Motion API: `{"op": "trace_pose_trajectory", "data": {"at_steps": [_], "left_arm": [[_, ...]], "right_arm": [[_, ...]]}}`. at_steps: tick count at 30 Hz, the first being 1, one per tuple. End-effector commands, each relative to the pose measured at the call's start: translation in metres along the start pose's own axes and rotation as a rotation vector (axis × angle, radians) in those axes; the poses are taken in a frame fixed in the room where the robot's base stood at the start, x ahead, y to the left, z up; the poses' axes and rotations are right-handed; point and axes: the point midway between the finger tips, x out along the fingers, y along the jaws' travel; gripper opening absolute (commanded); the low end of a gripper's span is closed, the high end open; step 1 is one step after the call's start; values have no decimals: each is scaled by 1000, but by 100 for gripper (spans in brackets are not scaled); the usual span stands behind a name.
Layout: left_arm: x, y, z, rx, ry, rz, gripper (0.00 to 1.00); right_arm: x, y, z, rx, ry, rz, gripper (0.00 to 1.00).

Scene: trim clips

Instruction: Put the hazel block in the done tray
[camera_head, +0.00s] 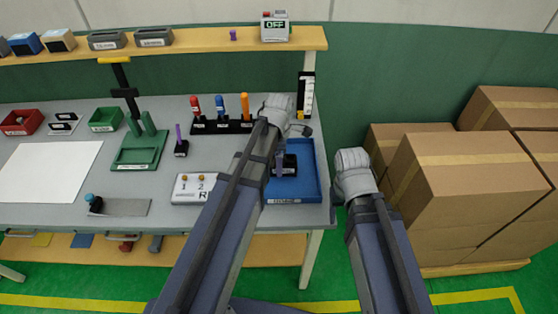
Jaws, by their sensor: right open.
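I cannot pick out a hazel block by colour or label; the labels are too small to read. A blue tray (310,190) with a white front label lies at the bench's right end; I cannot confirm it is the done tray. A dark piece (290,165) with a pale label is in it, partly behind my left arm. My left gripper (279,108) is above the tray's back edge, its fingers too unclear to tell. My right gripper (352,163) is open, right of the bench and tray, with its fingers mostly hidden.
A pen rack (222,126), a white numbered box (193,187) and a green fixture (140,150) stand on the bench. A white sheet (50,170) lies left. A shelf (200,45) runs behind. Cardboard boxes (465,180) stand at right.

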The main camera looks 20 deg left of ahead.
Motion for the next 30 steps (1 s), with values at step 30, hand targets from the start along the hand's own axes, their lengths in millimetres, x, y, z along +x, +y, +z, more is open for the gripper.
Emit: {"op": "trace_pose_trajectory", "data": {"at_steps": [30], "left_arm": [[-64,0,0,0,0,0,99]], "right_arm": [[-63,6,4,-1,0,0,64]]}}
